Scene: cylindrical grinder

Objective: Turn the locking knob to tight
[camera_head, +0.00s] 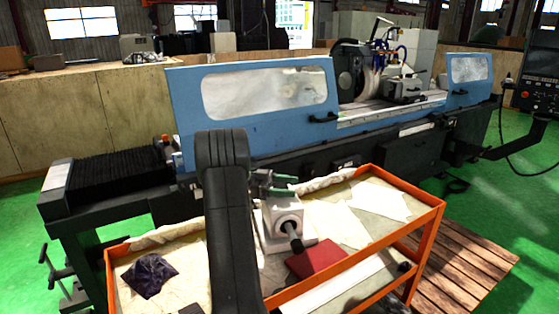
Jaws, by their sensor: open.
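A pale block-shaped fixture (284,208) stands upright on the orange cart, right of my dark arm. A black locking knob (297,245) sticks out from its front on a short shaft. I cannot tell from its look whether it is loose or tight. My gripper (288,185) shows small beside my arm, just above and behind the top of the fixture. Its two greenish fingers are apart, with nothing seen between them. It appears clear of the knob. My arm hides part of the gripper's base and the middle of the cart.
The orange cart (404,184) carries a red book (316,262), white papers (380,199) and a dark cloth (148,276). The blue grinder (258,127) stands close behind it. A wooden pallet (462,262) lies at right. Green floor (510,225) is open beyond.

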